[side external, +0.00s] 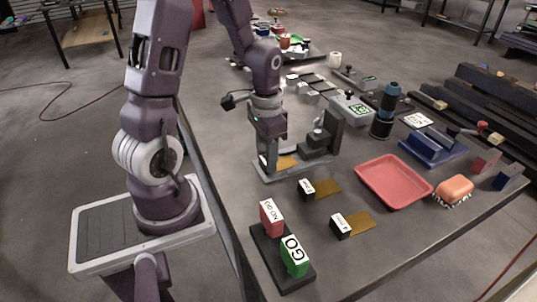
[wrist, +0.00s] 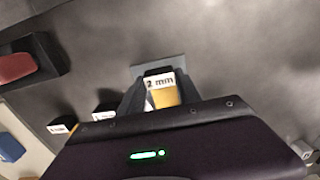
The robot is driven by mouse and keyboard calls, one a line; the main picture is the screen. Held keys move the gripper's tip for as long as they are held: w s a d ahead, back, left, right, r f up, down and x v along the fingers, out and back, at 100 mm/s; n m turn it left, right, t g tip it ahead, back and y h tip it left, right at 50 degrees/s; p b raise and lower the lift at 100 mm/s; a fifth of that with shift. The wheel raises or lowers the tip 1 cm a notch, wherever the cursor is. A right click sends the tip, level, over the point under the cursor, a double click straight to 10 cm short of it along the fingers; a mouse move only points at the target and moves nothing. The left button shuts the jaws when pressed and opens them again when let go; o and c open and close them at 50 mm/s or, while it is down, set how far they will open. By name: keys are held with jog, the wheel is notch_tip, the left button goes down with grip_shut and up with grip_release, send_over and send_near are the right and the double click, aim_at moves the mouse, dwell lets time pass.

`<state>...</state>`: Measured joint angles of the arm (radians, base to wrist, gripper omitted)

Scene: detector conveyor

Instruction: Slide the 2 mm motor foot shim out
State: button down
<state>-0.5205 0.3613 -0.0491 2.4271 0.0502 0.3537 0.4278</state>
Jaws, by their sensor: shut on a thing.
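The 2 mm shim has a black tab with a white "2 mm" label (wrist: 160,81) and a brass-yellow sheet (wrist: 165,96). My gripper (side external: 268,168) is shut on its tab, low over the grey baseplate (side external: 295,170). In the side view the yellow sheet (side external: 287,162) shows just right of the fingers, on the baseplate beside the dark motor mount (side external: 318,142). Whether the sheet's far end is under the motor foot cannot be told. In the wrist view my gripper's body hides most of the sheet and the motor.
Two more tabbed yellow shims (side external: 327,187) (side external: 358,222) lie in front of the baseplate. A red "NO GO" block (side external: 270,217) and a green "GO" block (side external: 295,256) stand on a dark base.

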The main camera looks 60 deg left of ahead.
jog(key=c, duration=0.7)
grip_release()
jog(key=shift+c, duration=0.2)
notch_tip(320, 180, up, 7)
jog(key=shift+r, duration=0.1)
jog(key=s+d+r+t, duration=0.5)
jog(key=s+d+r, duration=0.4)
jog(key=d+r, duration=0.2)
jog(key=shift+s+d+r+t, duration=0.3)
jog(key=shift+s+d+r, duration=0.1)
jog(key=shift+d, duration=0.2)
